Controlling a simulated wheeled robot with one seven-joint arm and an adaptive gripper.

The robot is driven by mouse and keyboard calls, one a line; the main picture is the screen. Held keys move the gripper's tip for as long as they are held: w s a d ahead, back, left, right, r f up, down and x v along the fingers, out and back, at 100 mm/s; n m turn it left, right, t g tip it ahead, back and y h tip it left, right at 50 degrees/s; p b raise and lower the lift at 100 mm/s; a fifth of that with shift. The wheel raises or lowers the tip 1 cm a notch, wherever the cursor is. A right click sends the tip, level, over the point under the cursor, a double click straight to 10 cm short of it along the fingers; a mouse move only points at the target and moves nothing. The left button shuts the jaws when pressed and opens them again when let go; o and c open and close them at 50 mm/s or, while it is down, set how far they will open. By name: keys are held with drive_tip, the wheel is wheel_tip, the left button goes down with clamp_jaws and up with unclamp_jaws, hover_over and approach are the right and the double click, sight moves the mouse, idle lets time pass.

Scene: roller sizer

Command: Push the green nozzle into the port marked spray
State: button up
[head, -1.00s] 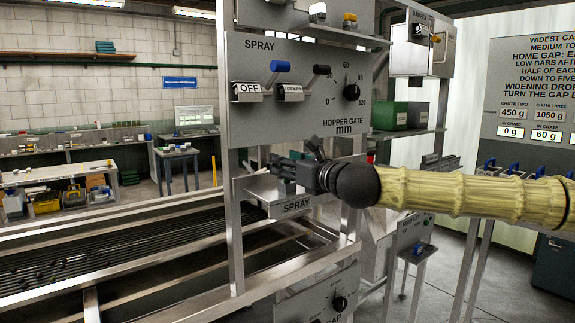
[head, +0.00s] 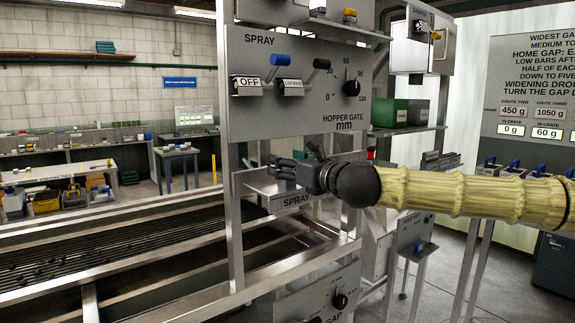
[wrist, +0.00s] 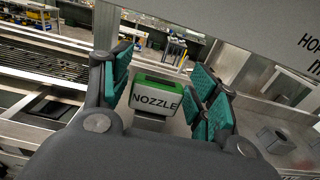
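The nozzle (wrist: 155,98) is a small block with a green top and a pale face lettered NOZZLE. In the wrist view it stands between the teal finger pads of my gripper. The fingers look spread, with a narrow gap to the block at the right; contact at the left is unclear. In the head view my gripper (head: 274,168) is over a small metal shelf (head: 262,187) with a SPRAY label (head: 297,200) on its front edge. The nozzle cannot be made out there behind the fingers. The port's opening is not clearly visible.
A control panel (head: 300,108) with levers and a HOPPER GATE knob rises just above my gripper. A grey block with a dark recess (wrist: 275,138) sits right of my fingers in the wrist view. Roller bars (head: 110,245) run at the left. Metal posts flank the shelf.

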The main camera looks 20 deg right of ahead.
drive_tip(key=shift+s, duration=0.15)
drive_tip(key=v, duration=1.1)
drive_tip(key=shift+s+d, duration=0.2)
drive_tip(key=shift+s, duration=0.15)
idle(0.4)
